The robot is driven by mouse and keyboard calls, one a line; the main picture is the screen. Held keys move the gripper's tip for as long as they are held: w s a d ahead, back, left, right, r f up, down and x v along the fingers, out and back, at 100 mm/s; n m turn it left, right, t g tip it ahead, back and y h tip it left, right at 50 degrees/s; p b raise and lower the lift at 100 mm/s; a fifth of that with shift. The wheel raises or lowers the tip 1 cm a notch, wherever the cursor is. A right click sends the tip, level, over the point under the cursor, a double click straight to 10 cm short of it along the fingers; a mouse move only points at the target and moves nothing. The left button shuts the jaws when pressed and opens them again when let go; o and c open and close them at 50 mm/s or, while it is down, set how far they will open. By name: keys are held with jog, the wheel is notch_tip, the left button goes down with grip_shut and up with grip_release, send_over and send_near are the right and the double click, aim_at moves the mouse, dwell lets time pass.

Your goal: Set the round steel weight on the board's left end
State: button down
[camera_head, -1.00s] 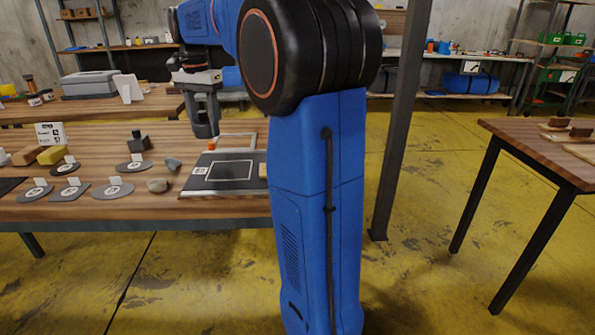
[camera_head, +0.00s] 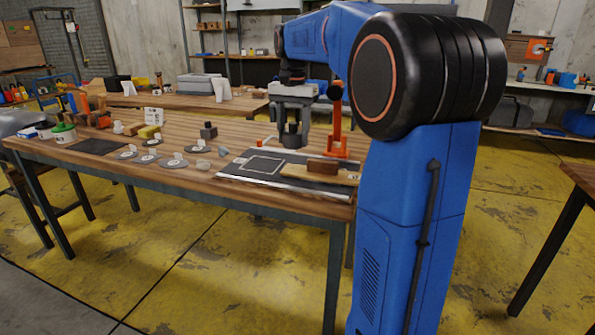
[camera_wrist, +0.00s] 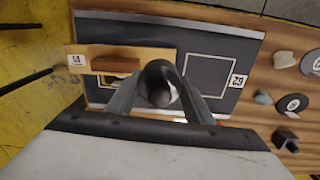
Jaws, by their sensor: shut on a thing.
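My gripper (camera_head: 291,140) hangs over the dark mat (camera_head: 234,171) on the wooden table, pointing down. In the wrist view my gripper (camera_wrist: 162,100) is shut on the round steel weight (camera_wrist: 158,77), a dark round piece with a lighter knob, partly hidden by the fingers. The pale wooden board (camera_head: 297,172) lies on the right part of the mat. A brown block (camera_head: 323,166) rests on it. In the wrist view the board (camera_wrist: 152,54) lies left of and behind the weight, and the brown block (camera_wrist: 115,65) is to the weight's left. I cannot tell whether weight and board touch.
An orange upright stand (camera_head: 333,133) is behind the board. A white-outlined square (camera_wrist: 208,72) on the mat is bare.

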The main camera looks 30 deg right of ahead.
aim_at(294, 169)
jog(key=shift+s+r+n, duration=0.15)
jog(key=shift+n, duration=1.05)
jog(key=n, duration=0.5)
jog(key=shift+r, duration=0.25)
jog(key=n, duration=0.7)
jog(key=shift+r, duration=0.3)
jog(key=n, duration=0.7)
jog(key=shift+r, duration=0.35)
jog(key=n, duration=0.3)
jog(key=shift+r+n, duration=0.15)
jog(key=shift+n, duration=0.25)
jog(key=n, duration=0.3)
jog(key=shift+r+n, duration=0.15)
jog(key=shift+n, duration=0.25)
jog(key=shift+f, duration=5)
